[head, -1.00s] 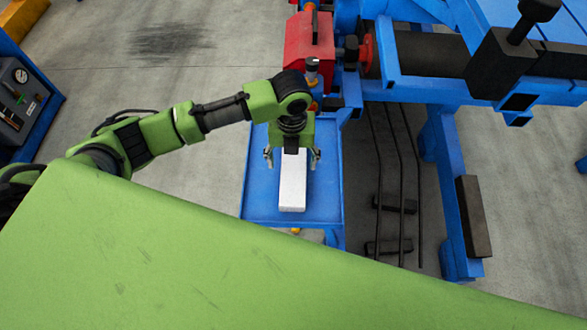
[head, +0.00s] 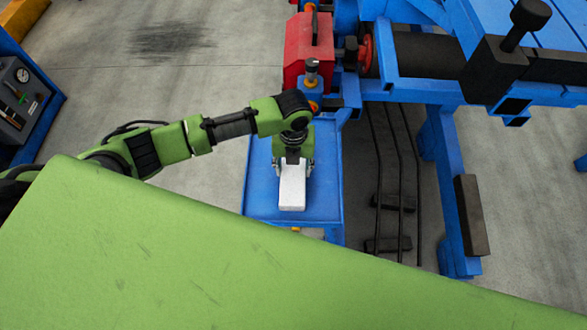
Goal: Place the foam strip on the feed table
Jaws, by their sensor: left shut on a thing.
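The white foam strip (head: 292,192) is over the blue feed table (head: 259,197), near its middle. I cannot tell whether it rests on the surface or hangs just above it. My left gripper (head: 292,172) reaches down from above and is shut on the strip, with a finger on each side of its far part. The near part of the strip sticks out toward me. My right gripper is not in view.
A red machine housing (head: 306,50) stands just behind the blue table. A large blue machine frame (head: 440,150) rises to the right, with black cables (head: 400,170) on the floor beneath. A blue cabinet with a gauge (head: 18,100) is at the left edge.

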